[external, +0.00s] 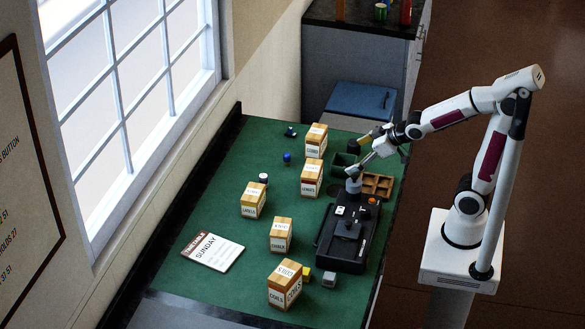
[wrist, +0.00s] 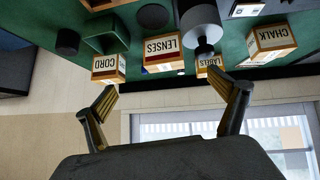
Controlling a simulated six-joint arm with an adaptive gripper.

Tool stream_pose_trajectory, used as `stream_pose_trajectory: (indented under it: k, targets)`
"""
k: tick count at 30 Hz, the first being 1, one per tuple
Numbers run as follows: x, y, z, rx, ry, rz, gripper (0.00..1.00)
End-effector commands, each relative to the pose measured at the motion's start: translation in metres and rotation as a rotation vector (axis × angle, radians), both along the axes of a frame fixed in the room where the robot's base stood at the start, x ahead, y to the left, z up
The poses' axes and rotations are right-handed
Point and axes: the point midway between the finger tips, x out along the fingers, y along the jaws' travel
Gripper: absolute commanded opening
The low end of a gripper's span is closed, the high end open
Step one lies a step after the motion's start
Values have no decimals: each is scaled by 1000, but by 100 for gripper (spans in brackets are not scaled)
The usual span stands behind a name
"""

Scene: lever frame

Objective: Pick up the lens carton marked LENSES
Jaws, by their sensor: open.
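In the wrist view the spread fingers (wrist: 168,88) show below the carton.
Similar cartons stand nearby: CORD (external: 316,140) behind, LABELS (external: 253,200) left, CHALK (external: 281,235) and COILS (external: 285,284) nearer the front. A black device (external: 345,238) and a wooden compartment tray (external: 377,186) stand to the right.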

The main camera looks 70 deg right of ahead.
Motion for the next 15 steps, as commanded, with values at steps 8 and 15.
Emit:
stream_pose_trajectory:
  k: [8, 15]
  targets:
    - [38, -9, -17, -4, -76, 21, 96]
    - [69, -13, -34, 6, -153, 50, 96]
